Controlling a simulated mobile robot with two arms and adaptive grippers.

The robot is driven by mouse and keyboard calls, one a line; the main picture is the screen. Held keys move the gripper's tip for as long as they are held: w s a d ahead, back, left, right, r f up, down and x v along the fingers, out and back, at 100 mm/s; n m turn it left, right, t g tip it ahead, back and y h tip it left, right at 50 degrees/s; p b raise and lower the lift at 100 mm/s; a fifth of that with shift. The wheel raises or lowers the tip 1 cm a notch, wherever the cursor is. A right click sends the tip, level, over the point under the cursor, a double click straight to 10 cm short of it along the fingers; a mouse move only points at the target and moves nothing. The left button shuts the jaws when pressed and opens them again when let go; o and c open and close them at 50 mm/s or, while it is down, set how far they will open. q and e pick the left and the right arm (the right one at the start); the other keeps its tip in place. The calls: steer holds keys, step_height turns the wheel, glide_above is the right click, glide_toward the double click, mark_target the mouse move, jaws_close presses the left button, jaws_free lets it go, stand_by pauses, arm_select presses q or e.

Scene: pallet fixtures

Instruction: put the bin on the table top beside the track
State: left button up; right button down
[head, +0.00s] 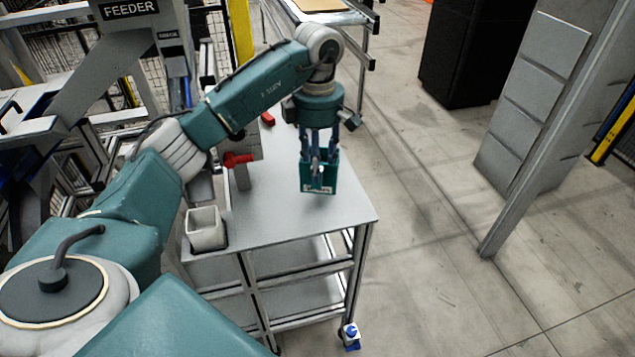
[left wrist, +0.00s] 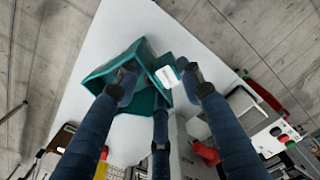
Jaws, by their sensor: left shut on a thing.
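The teal bin (head: 319,183) with a white label is at my left gripper (head: 319,160), over the right part of the grey table top (head: 290,215). The left gripper is shut on the bin. In the left wrist view the bin (left wrist: 112,68) shows tilted between the blue fingers (left wrist: 158,88), with its label facing right. I cannot tell whether its base touches the table. A grey fixture with a red handle (head: 238,159), perhaps part of the track, stands along the table's left side. My right gripper is not in view.
A pale, open square container (head: 206,230) sits at the table's near left corner. The front of the table top is bare. A feeder frame (head: 128,10) stands at the left. A grey panelled post (head: 530,100) stands right of the table across open floor.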

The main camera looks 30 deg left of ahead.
mark_target(327, 185)
arm_select(q)
step_height(327, 185, down, 3)
steer(key=shift+r, duration=0.1)
step_height(327, 185, down, 3)
steer(key=shift+r+p, duration=0.1)
steer(key=shift+p, duration=0.7)
steer(key=shift+f, duration=0.45)
jaws_close()
steer(key=shift+f, duration=0.1)
steer(key=shift+f, duration=0.1)
steer(key=o, duration=1.4)
jaws_free()
steer(key=shift+o, duration=0.2)
